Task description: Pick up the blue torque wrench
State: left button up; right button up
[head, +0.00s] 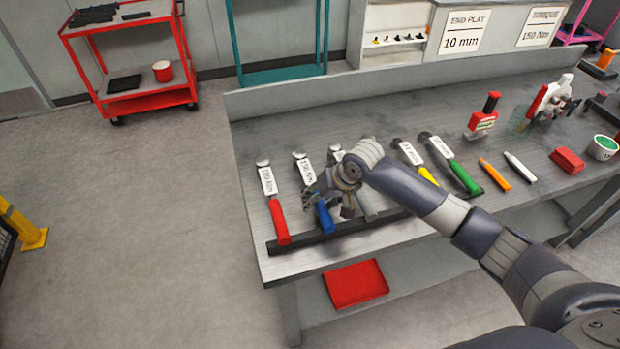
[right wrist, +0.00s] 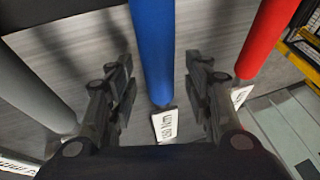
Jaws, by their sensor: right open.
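The blue torque wrench (head: 325,218) lies on the grey bench near its left end, second from the left in a row of wrenches, with a white label by its head. My right gripper (head: 322,192) reaches in from the right over it and hides part of it. In the right wrist view the blue handle (right wrist: 152,45) runs between the two spread fingers of the right gripper (right wrist: 158,78), with gaps on both sides. I cannot tell how far above the handle the fingertips are. My left gripper is not in view.
A red-handled wrench (head: 278,220) lies to the left and a grey-handled one (head: 366,207) to the right, both close by. Yellow (head: 428,176) and green (head: 464,177) ones lie further right. A dark rail (head: 300,241) runs under the handles. The bench's front edge is near.

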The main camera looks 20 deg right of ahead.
jog(key=shift+w+a+f, duration=0.1)
jog(key=shift+w+f, duration=0.15)
jog(key=shift+f, duration=0.35)
jog(key=shift+c, duration=0.8)
jog(key=c, duration=0.9)
jog(key=shift+r, duration=0.1)
grip_shut()
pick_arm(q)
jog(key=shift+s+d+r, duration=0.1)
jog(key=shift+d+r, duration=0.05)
pick_arm(e)
jog(key=shift+w, duration=0.1)
